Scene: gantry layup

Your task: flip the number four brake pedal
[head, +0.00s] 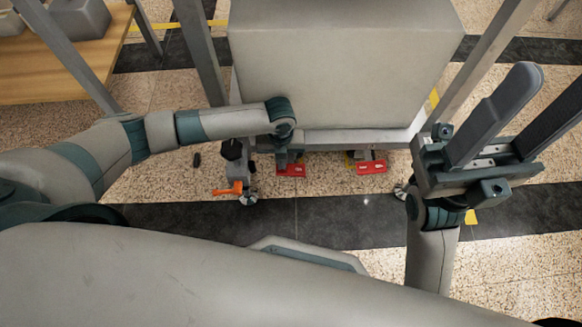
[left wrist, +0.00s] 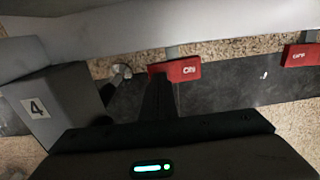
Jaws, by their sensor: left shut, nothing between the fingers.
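In the left wrist view a red pedal marked "ON" (left wrist: 182,70) sits under the edge of a large grey body, and a second red pedal marked "OFF" (left wrist: 300,55) is further right. A grey block with a label "4" (left wrist: 37,107) is at the left. Both red pedals also show low on the cart in the head view, the left one (head: 291,170) and the right one (head: 371,168). My left gripper (head: 283,162) is shut and empty, its tips at the "ON" pedal; contact is unclear. My right gripper (head: 525,105) is open and empty, raised at the right.
A large grey box-shaped body (head: 345,65) stands above the pedals. A caster with an orange lever (head: 230,187) is left of them. A wooden table (head: 60,75) is at the upper left. The dark floor strip (head: 330,220) in front is clear.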

